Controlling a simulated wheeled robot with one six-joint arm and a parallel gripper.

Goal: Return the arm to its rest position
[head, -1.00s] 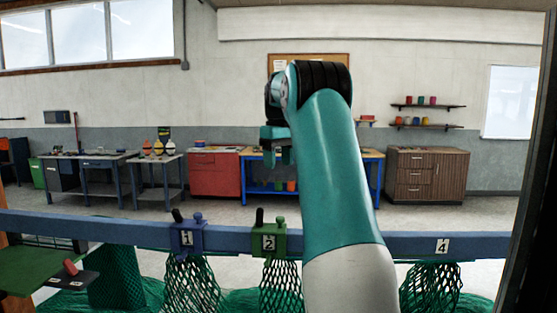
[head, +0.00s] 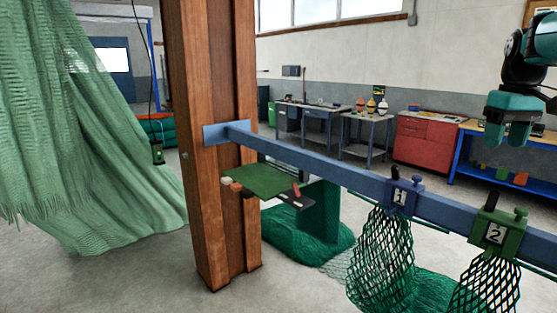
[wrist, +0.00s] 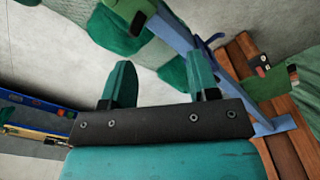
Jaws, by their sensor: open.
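My gripper (head: 508,135) shows at the upper right of the head view, pointing down. It hangs above and behind the blue beam (head: 330,172) in the picture, clear of it. In the wrist view its two teal fingers (wrist: 161,62) stand wide apart with nothing between them. Most of my arm is cut off by the right edge of the head view.
A wooden post (head: 208,150) carries the beam. Clamp 1 (head: 402,196) and green clamp 2 (head: 494,234) hold hanging green nets. A green board (head: 262,180) sits by the post. A pale green net (head: 95,150) drapes at left. Benches and a red cabinet (head: 424,140) line the wall.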

